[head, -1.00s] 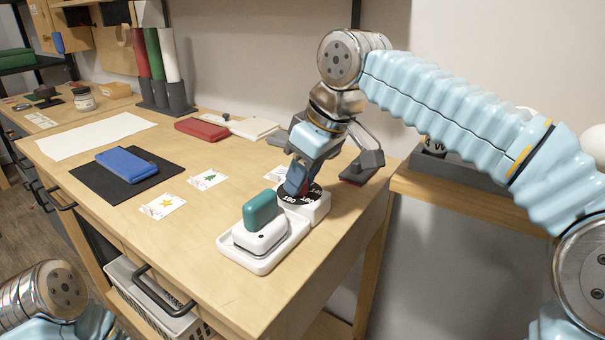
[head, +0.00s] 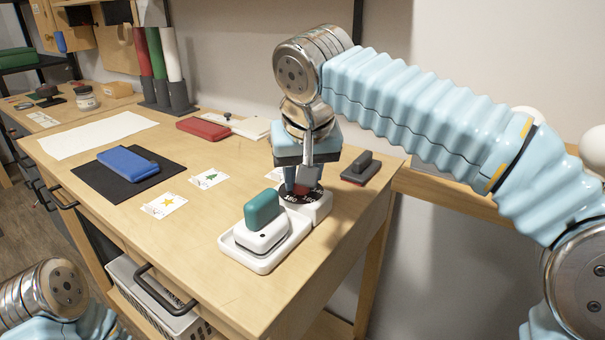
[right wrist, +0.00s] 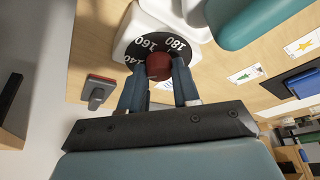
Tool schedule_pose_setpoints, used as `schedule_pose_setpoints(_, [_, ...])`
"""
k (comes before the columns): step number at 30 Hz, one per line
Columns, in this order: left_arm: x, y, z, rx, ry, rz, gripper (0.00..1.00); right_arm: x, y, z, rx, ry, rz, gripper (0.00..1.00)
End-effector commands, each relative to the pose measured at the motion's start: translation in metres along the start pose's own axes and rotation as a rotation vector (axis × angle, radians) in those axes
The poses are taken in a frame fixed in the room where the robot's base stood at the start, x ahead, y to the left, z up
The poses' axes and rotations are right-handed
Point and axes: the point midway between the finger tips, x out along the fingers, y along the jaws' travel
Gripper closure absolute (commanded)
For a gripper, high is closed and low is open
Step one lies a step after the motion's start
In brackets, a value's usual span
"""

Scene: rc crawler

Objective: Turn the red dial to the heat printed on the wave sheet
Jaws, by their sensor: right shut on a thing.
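The red dial (right wrist: 158,66) sits on a black scale disc (right wrist: 150,42) showing 140, 160 and 180, on a white base (right wrist: 130,30). The number 160 lies nearest the knob's middle in this view; I cannot make out a pointer. My right gripper (right wrist: 158,84) is shut on the dial, one blue finger on each side. In the head view my right gripper (head: 301,184) comes down over the dial and hides much of it. A star card (head: 164,206) and a tree card (head: 209,178) lie on the table; I cannot make out a wave sheet. My left gripper is out of view.
A white device with a teal top (head: 262,211) stands in a tray right beside the dial base. A dark stamp-like block (head: 360,167) is behind right. A blue case (head: 128,165) lies on a black mat, and a red case (head: 203,128) lies at the back.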

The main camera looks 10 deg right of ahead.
Motion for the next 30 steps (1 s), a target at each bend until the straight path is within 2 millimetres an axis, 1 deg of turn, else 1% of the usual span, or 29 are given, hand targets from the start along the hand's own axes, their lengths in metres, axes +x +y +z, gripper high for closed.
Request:
schedule_pose_setpoints(6, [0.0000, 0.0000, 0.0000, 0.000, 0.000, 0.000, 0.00, -0.0002, -0.0017, 0.0002, 0.127, -0.001, 0.053, 0.99])
schedule_pose_setpoints(12, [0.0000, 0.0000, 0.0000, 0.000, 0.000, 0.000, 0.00, 0.0001, -0.0017, 0.0000, 0.204, -0.001, 0.084, 0.99])
schedule_pose_setpoints(19, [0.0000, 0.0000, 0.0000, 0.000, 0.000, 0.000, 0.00, -0.0001, -0.0017, -0.0001, 0.240, -0.001, 0.098, 0.99])
schedule_pose_setpoints(30, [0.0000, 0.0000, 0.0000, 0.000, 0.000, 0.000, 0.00, 0.0000, -0.0016, -0.0001, 0.244, -0.001, 0.100, 0.99])
